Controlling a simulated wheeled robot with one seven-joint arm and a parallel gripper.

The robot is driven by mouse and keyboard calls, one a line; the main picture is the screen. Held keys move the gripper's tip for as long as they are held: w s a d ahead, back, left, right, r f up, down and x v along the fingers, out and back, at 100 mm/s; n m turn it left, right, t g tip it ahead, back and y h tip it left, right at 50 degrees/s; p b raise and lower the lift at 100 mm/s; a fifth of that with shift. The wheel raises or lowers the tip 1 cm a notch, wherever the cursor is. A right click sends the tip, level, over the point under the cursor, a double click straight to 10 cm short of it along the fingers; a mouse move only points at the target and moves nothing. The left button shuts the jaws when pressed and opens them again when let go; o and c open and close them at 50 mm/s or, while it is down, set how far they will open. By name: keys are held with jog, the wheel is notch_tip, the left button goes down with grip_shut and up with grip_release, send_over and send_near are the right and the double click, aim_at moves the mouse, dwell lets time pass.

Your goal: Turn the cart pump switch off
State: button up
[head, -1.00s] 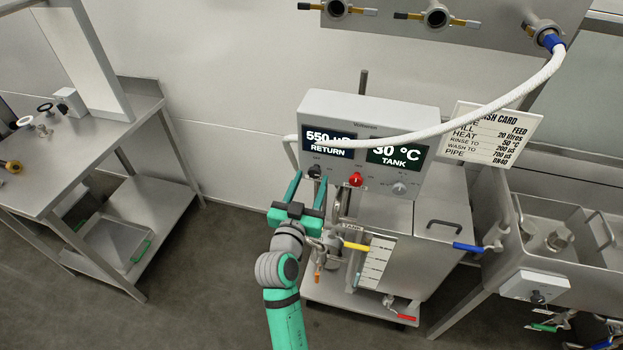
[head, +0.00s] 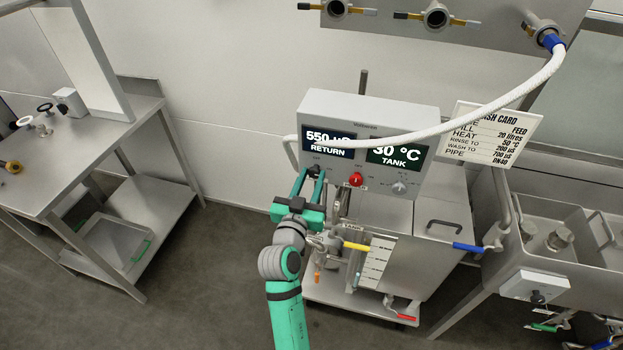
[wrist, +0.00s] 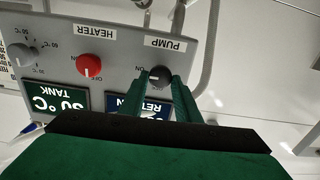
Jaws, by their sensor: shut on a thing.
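The pump switch (wrist: 157,74) is a black round knob under the PUMP label on the cart's grey control panel. A white mark on it lies roughly sideways in the wrist view. My gripper (wrist: 158,84) is shut on this knob, with one green finger on each side. In the head view my gripper (head: 310,175) reaches up to the panel's left part, below the RETURN display (head: 328,142), and the knob is partly hidden by the fingers.
The red heater knob (wrist: 89,66) sits beside the pump switch, with a grey temperature dial (wrist: 22,54) beyond it. The white hose (head: 450,122) crosses in front of the panel. A steel table (head: 85,150) stands left, a sink (head: 560,240) right.

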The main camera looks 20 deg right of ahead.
jog(key=n, duration=0.8)
jog(key=shift+a+f+n, duration=0.1)
jog(key=shift+n, duration=0.2)
jog(key=n, duration=0.4)
jog(key=shift+w+f+n, duration=0.1)
jog(key=shift+n, duration=0.2)
jog(key=n, duration=0.4)
jog(key=shift+a, duration=0.1)
jog(key=shift+n, duration=0.3)
jog(key=shift+f, duration=0.1)
jog(key=o, duration=1)
